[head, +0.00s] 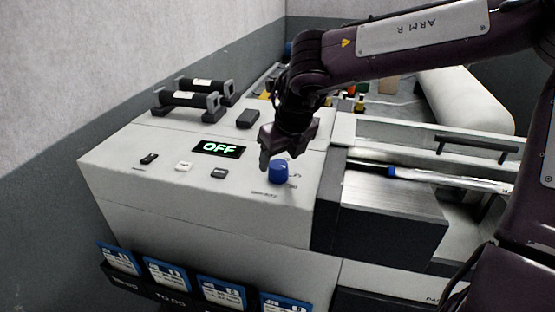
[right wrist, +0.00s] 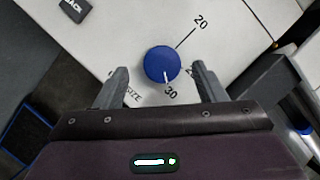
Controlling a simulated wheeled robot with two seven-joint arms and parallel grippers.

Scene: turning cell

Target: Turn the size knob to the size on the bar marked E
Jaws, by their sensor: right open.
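The blue size knob (head: 278,171) stands on the pale machine top, and it also shows in the right wrist view (right wrist: 162,64). Its white pointer line points down toward the 30 mark (right wrist: 171,94). A 20 mark (right wrist: 201,21) is at its upper right; another mark is partly hidden by the right-hand finger. My right gripper (right wrist: 161,80) is open, with one finger on each side of the knob, apparently apart from it. A bar (head: 410,174) with a blue end lies in the machine at right; no letter E is readable. My left gripper is not in view.
A display (head: 219,149) reads OFF. Small buttons (head: 184,166) lie in front of it. Two dark rollers (head: 190,99) on stands and a black block (head: 248,119) are behind. Blue-edged cards (head: 166,274) sit in a front rack marked TO DO. A wall borders the left.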

